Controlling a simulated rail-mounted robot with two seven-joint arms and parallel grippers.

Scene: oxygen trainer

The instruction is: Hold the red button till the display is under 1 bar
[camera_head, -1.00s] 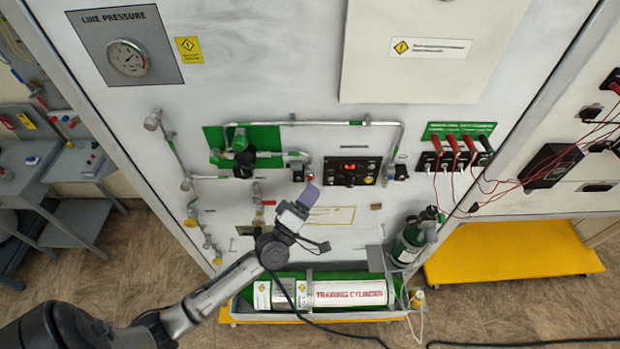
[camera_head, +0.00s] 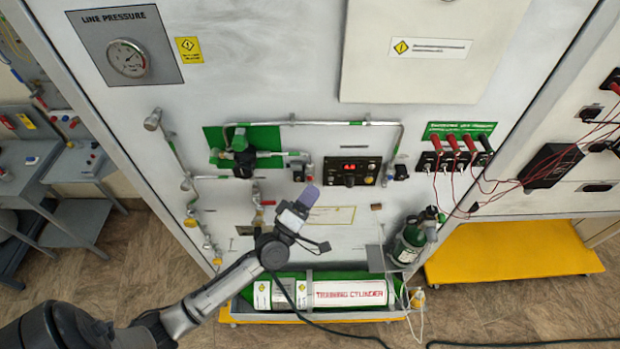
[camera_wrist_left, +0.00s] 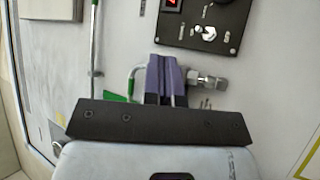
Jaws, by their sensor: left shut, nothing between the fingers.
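My left gripper (camera_head: 308,194) has purple fingers, shut with nothing held. In the head view it is in front of the wall panel, just below and left of a black control box (camera_head: 352,172). The display (camera_head: 355,167) on that box is lit red; its digits are too small to read. In the left wrist view the shut fingers (camera_wrist_left: 166,72) point at the panel beside a metal fitting (camera_wrist_left: 208,80), and the box's display (camera_wrist_left: 171,3) is cut off at the top edge. I cannot make out a red button clearly; the fingers may cover it. My right gripper is not in view.
A line pressure gauge (camera_head: 128,58) is at the upper left. Metal pipes (camera_head: 290,123) run above and left of the gripper. Red leads (camera_head: 480,175) hang at the right. A training cylinder (camera_head: 345,292) lies on a low trolley below.

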